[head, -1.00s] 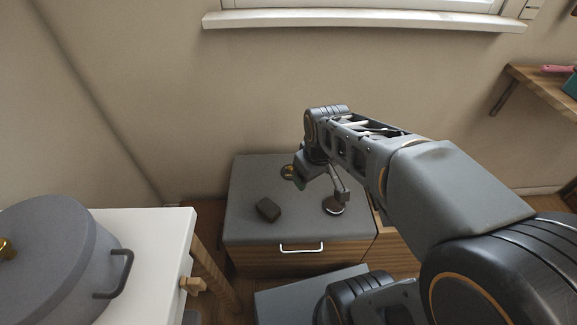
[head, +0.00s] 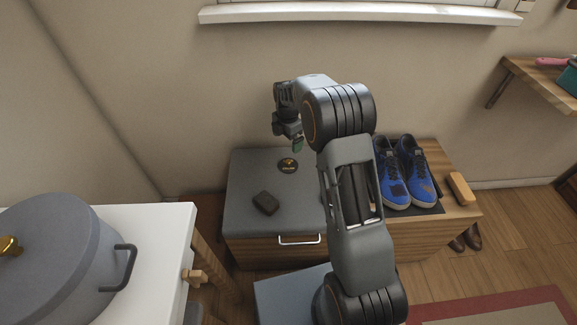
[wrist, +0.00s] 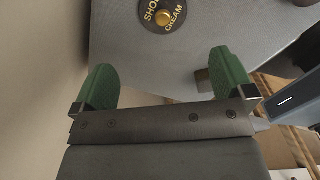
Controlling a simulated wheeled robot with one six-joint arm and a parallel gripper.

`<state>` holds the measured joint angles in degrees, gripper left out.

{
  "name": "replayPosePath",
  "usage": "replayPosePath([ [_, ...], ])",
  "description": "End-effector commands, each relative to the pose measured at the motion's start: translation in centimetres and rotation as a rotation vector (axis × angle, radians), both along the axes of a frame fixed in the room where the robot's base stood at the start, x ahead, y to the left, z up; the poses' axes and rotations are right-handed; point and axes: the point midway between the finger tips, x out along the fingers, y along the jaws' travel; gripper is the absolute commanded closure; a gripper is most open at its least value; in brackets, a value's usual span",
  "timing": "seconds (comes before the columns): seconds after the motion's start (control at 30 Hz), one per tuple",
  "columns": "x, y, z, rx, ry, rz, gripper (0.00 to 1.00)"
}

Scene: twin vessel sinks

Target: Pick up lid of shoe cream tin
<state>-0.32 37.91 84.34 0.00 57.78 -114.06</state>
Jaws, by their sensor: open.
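The lid of the shoe cream tin (head: 288,166) is a round black disc with yellow lettering and a gold knob. It lies on the grey top of the low cabinet, near the back. In the wrist view the lid (wrist: 163,14) is at the top edge, partly cut off, beyond the fingertips. My gripper (wrist: 165,75) is open, its green fingers apart with nothing between them. In the head view my gripper (head: 297,146) hangs above and just behind the lid, not touching it. My arm hides part of the cabinet top to the right.
A dark block (head: 265,203) lies on the cabinet top (head: 245,180) in front of the lid. Blue shoes (head: 405,175) stand on a mat to the right, with a wooden-backed brush (head: 461,188) beside them. The wall is close behind my gripper. A grey pot (head: 60,255) stands at left.

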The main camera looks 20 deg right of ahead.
Motion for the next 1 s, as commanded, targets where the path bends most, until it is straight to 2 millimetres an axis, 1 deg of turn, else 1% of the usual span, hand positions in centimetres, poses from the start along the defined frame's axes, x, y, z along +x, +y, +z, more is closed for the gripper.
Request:
replayPosePath([
  [0.03, 0.0, 0.0, -1.5, 0.000, 0.002, 0.002, 0.00],
  [0.23, -0.1, 0.0, -4.7, 0.000, 0.001, 0.000, 0.00],
  [0.4, -0.1, 0.0, -6.1, 0.000, 0.001, -0.001, 0.00],
  [0.57, -0.1, 0.0, -6.5, 0.000, 0.000, -0.002, 0.00],
  [0.67, -0.1, -0.1, -7.1, 0.000, 0.000, -0.002, 0.00],
  [1.0, -0.5, -0.2, -11.4, 0.000, 0.001, -0.002, 0.00],
])
